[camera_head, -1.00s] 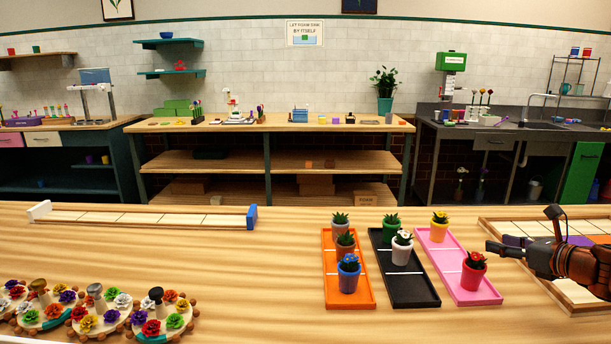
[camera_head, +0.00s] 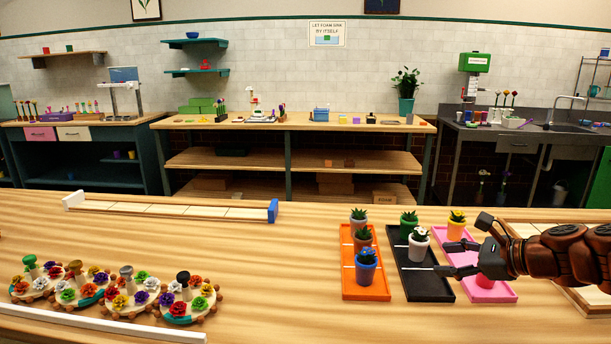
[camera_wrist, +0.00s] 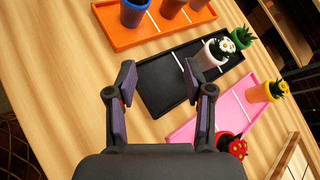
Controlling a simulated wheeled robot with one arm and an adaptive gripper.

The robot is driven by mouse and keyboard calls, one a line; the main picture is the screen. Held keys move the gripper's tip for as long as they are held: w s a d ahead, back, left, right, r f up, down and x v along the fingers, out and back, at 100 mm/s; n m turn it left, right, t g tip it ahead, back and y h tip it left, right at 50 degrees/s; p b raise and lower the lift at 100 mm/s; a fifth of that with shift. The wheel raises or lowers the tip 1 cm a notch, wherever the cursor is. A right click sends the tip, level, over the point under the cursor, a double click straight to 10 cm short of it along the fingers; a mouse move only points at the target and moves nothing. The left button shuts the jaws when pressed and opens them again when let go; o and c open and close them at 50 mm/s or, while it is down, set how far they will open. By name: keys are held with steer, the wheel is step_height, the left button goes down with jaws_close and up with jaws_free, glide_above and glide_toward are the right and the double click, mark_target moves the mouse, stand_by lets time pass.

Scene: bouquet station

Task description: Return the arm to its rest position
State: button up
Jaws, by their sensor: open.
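My gripper (camera_head: 462,258) reaches in from the right in the head view, above the black tray (camera_head: 428,286) and pink tray (camera_head: 505,292). In the wrist view my gripper (camera_wrist: 160,105) is open with its two fingers apart and nothing between them. The potted plant in the white pot (camera_wrist: 207,55) stands on the black tray beyond the right finger. The red pot (camera_wrist: 226,139) on the pink tray shows beside the right finger. In the head view my gripper hides most of that red pot.
An orange tray (camera_head: 366,291) with several potted plants stands left of the black tray. Round wooden stands with coloured flowers (camera_head: 190,307) sit at the front left. A long wooden rail (camera_head: 170,208) lies at the back left. The table's middle left is clear (camera_head: 270,260).

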steer(key=s+a+f+n+g, duration=0.1)
steer(key=s+a+n, duration=0.2)
steer(key=a, duration=0.1)
steer(key=s+a+f+n+g, duration=0.1)
steer(key=s+a+n+g, duration=0.1)
steer(key=a, duration=0.3)
steer(key=s+a+f+n+g, duration=0.1)
steer(key=s+a+n+g, duration=0.1)
steer(key=s+a+n, duration=0.1)
steer(key=shift+s+a+f+n, duration=0.35)
steer(key=shift+s+a, duration=0.2)
steer(key=shift+a, duration=0.25)
steer(key=s+a+f+n+g+h, duration=0.25)
steer(key=s+a+n, duration=0.2)
steer(key=s, duration=0.35)
steer(key=s+d+f+n+g+h, duration=0.25)
steer(key=s+f+n, duration=0.2)
steer(key=s, duration=0.45)
steer(key=s+d+f+n+g+h, duration=0.25)
steer(key=s+d+n, duration=0.2)
steer(key=s, duration=0.55)
step_height(320, 180, up, 13)
steer(key=a+t+p, duration=0.1)
steer(key=p, duration=1.1)
steer(key=shift+w+n, duration=0.3)
steer(key=shift+w, duration=0.15)
